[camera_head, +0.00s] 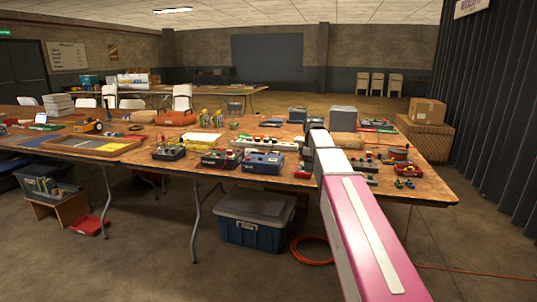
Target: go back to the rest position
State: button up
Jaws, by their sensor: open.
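My arm reaches up from the bottom right of the head view, with a pink and white link in front and a grey link at its far end over the wooden table (420,181). I cannot make out my gripper or its fingertips; they seem hidden beyond the arm. I see nothing held.
A blue case (263,163), several devices and a red tray (409,170) crowd the table near the arm. A lidded storage bin (254,219) and orange cable (312,250) lie below. Cardboard boxes (427,111) stand at the right. Floor in front is mostly clear.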

jog(key=s+f+m, duration=1.3)
jog(key=s+f, duration=1.3)
jog(key=f, duration=0.3)
jog(key=shift+s+d+f+m, duration=0.3)
jog(key=shift+s+d, duration=0.05)
jog(key=shift+d, duration=0.1)
